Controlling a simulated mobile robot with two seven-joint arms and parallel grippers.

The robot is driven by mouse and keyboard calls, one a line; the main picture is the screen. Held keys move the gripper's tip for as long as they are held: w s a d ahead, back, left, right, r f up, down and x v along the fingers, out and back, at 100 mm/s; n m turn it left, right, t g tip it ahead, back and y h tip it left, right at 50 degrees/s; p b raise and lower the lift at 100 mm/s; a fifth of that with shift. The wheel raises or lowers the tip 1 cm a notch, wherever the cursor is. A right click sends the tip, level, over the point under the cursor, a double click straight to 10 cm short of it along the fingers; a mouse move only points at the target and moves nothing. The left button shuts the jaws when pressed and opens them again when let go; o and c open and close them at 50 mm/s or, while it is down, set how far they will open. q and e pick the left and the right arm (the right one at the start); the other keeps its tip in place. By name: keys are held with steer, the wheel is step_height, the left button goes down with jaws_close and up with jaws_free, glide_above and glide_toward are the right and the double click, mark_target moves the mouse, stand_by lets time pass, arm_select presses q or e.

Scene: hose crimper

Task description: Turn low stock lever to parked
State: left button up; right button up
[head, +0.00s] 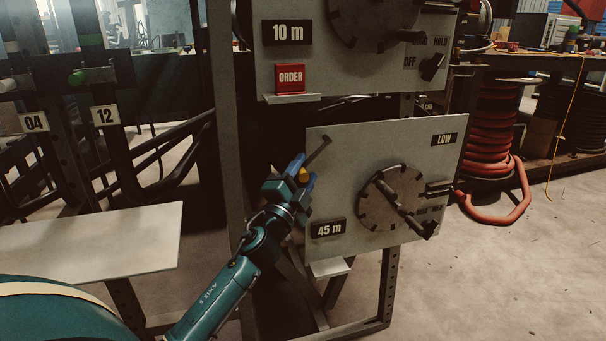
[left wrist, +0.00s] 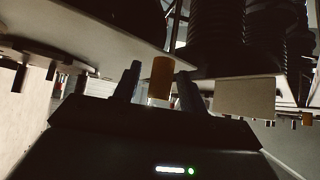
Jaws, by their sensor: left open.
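The lower grey panel (head: 340,215) carries a LOW label (head: 444,139) and a 45 m label. A dark bar (head: 318,151) slants down and left at the panel's upper left. An orange-yellow grip (head: 303,174) shows near its lower end; I take these as the lever, but their joint is not clear. My left gripper (head: 298,171) is open at the grip. In the left wrist view the orange grip (left wrist: 161,78) stands between the two fingers (left wrist: 157,88), which are apart; whether they touch it is unclear. My right gripper is out of view.
A round dial (head: 378,212) with a long dark pointer sits on the lower panel, right of my gripper. The upper panel (head: 300,62) has a red ORDER block (head: 290,78) on a small ledge. A red hose reel (head: 494,130) stands at right, a pale table (head: 90,240) at left.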

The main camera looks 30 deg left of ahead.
arm_select(q)
jaws_close()
stand_by(0.3)
steer(key=shift+f, duration=0.1)
